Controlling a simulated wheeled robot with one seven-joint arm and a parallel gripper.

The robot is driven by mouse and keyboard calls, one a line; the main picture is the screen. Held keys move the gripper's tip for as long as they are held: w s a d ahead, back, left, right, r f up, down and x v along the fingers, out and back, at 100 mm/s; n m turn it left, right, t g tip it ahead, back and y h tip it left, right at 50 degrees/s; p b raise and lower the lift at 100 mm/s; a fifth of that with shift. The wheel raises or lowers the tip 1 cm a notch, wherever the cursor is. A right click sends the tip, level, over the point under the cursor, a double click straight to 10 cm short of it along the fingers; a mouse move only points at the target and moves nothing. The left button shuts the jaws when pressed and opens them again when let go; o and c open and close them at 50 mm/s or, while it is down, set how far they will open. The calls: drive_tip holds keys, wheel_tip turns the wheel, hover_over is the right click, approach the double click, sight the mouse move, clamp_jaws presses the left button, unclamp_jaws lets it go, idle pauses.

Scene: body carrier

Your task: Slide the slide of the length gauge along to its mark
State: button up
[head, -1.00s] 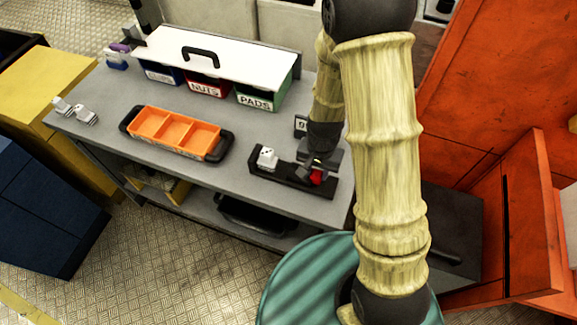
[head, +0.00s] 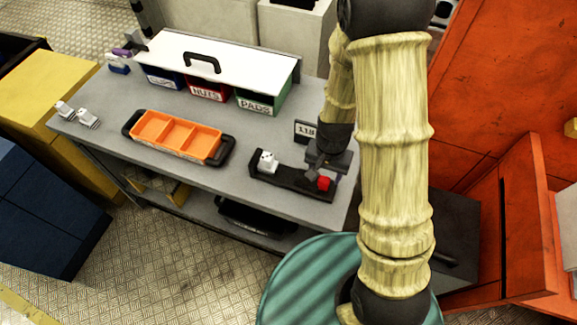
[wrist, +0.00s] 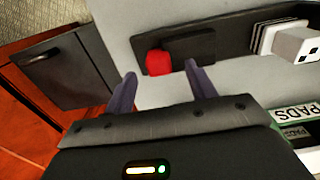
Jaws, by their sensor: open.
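The length gauge is a long black bed (head: 279,181) near the right end of the grey bench. A white block with dark dots (head: 267,162) stands at its left end. The slide, a dark block with a red part (head: 323,184), sits near its right end. In the wrist view, the red part (wrist: 158,63) shows just beyond my fingertips, between their lines, with the dark block (wrist: 190,46) beside it. My gripper (wrist: 163,82) is open and appears to hold nothing. I cannot make out the mark on the bed.
A small display (head: 305,131) reading about 118 stands behind the gauge. An orange tray (head: 178,136) sits to the left, and labelled bins (head: 257,103) stand at the back. An orange cabinet (head: 500,90) rises to the right.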

sight(324, 179)
drive_tip(key=shift+r+p, duration=1.8)
drive_tip(key=shift+r, duration=0.6)
drive_tip(key=shift+f, duration=0.1)
drive_tip(key=shift+d+r, duration=0.15)
drive_tip(key=shift+r, duration=0.3)
drive_tip(key=s+d+r+n+t, duration=0.1)
drive_tip(key=s+d+r+n, duration=0.1)
drive_tip(key=r, duration=0.5)
drive_tip(key=s+d+r+n+t, duration=0.1)
drive_tip(key=s+d+r+n, duration=0.1)
drive_tip(key=r, duration=0.5)
drive_tip(key=shift+s+d+t, duration=0.3)
drive_tip(key=shift+s+d, duration=0.05)
drive_tip(key=shift+d, duration=0.4)
